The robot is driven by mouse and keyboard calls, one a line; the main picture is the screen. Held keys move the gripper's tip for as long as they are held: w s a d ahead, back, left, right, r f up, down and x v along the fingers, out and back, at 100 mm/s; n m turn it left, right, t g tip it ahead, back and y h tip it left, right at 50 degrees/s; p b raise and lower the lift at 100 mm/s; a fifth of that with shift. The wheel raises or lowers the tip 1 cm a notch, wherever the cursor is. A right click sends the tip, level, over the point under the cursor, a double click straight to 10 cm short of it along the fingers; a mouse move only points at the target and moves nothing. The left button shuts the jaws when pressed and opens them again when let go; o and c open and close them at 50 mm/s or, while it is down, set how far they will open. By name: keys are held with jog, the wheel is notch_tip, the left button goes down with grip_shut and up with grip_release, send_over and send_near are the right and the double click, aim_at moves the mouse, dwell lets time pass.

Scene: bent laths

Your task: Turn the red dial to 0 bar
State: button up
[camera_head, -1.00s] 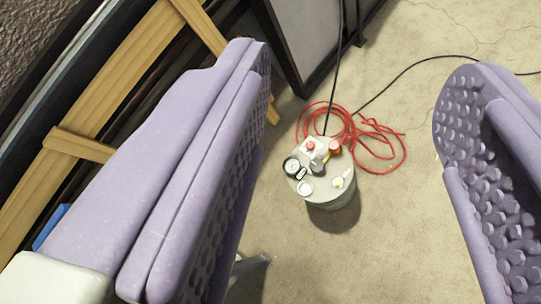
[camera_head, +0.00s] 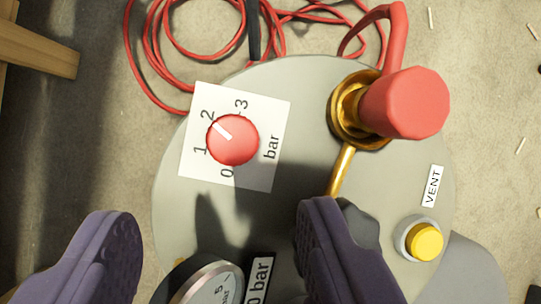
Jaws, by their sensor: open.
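The red dial (camera_head: 240,147) is a round knob on a white square scale plate (camera_head: 262,112) marked 0, 1, 2, 3 and bar. Its white pointer line aims up and left at the 2. The plate sits on the round grey top (camera_head: 300,85) of a drum-like unit. My gripper (camera_head: 214,212) is open, with one purple finger at lower left and the other at lower centre. The dial lies above the gap between the fingertips in the picture, and nothing grips it.
A red-capped brass fitting (camera_head: 405,103) with a red hose stands right of the dial. A yellow button (camera_head: 425,242) labelled VENT is at lower right. A round gauge (camera_head: 210,283) is partly hidden at the bottom. Red hose coils (camera_head: 190,45) lie on the floor behind.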

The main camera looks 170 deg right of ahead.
aim_at(233, 144)
jog(key=b+x, duration=0.4)
jog(key=x, duration=0.4)
jog(key=shift+s+d+f, duration=0.15)
jog(key=c, duration=1)
jog(key=shift+c, duration=0.2)
